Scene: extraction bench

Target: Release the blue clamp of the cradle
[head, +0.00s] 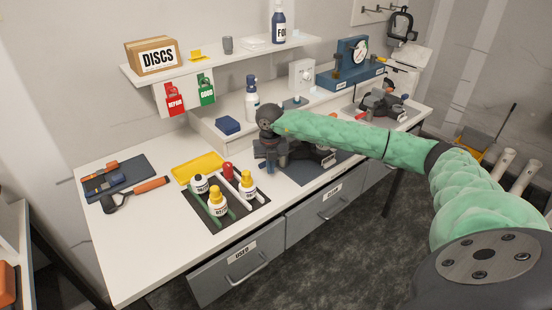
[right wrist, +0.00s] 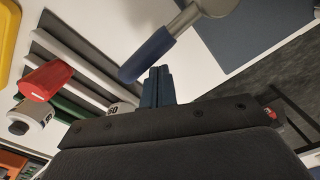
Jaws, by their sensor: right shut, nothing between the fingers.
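My right gripper (head: 268,163) is over the bench just left of the dark blue mat (head: 298,175). In the right wrist view its dark blue fingers (right wrist: 157,86) are shut with nothing between them. A blue grip (right wrist: 147,55) on a grey metal lever (right wrist: 184,19), which looks like the cradle's clamp, is close beside the fingertips; I cannot tell whether they touch. In the head view my arm and gripper cover most of the cradle, so the clamp cannot be made out there. My left gripper is out of view.
A dark rack (head: 233,212) with white and green bars and several bottles is left of the gripper, by a yellow tray (head: 183,170). A red-capped piece (right wrist: 46,80) is close at left in the wrist view.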

